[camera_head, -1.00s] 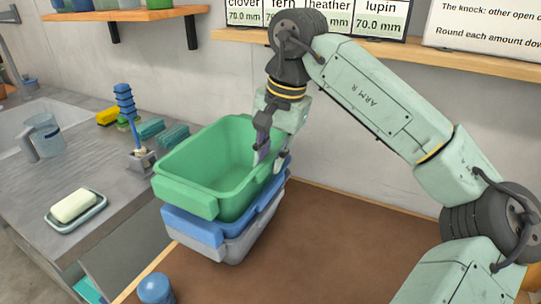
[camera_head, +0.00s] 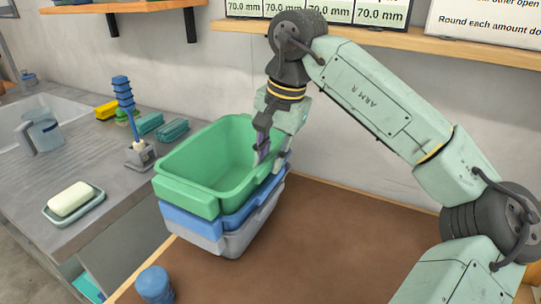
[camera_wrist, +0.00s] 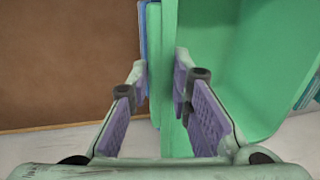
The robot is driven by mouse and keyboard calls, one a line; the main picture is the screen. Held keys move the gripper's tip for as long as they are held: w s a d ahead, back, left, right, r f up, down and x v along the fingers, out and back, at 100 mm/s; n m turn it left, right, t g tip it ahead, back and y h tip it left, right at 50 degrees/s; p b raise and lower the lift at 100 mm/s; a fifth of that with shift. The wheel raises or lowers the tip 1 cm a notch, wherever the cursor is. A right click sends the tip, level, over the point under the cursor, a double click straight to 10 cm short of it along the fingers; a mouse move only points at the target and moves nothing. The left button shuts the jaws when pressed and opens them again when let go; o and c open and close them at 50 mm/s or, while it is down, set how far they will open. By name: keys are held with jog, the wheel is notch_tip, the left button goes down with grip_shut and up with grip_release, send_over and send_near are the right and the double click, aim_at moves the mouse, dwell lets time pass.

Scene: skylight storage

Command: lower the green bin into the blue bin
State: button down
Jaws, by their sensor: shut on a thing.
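The open green bin (camera_head: 186,197) is at the top of a stack, above the blue bin (camera_head: 200,224), with its rim higher than the blue rim. A band of the blue bin shows below the green rim; the blue interior is hidden, so I cannot tell whether the green bin rests in it. My gripper (camera_head: 274,160) points down and is shut on the green bin's right wall. In the wrist view the green wall (camera_wrist: 168,30) passes between my two purple-padded fingers (camera_wrist: 162,75), with a blue edge (camera_wrist: 143,20) beside it.
A grey bin (camera_head: 228,243) is under the blue bin on the brown tabletop (camera_head: 340,240). A blue cylindrical object (camera_head: 154,285) stands at the front. The counter at left holds soap on a dish (camera_head: 72,203), a brush, sponges and a jug (camera_head: 40,134). A wall shelf is behind my arm.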

jog(key=shift+f+b, duration=0.35)
jog(key=shift+f, duration=0.2)
jog(key=c, duration=1.4)
grip_release()
jog(key=shift+r, duration=0.15)
notch_tip(320, 180, up, 8)
jog(key=d+p, duration=0.1)
jog(key=p, duration=0.5)
jog(key=shift+s+d, duration=0.2)
jog(key=shift+s, duration=0.15)
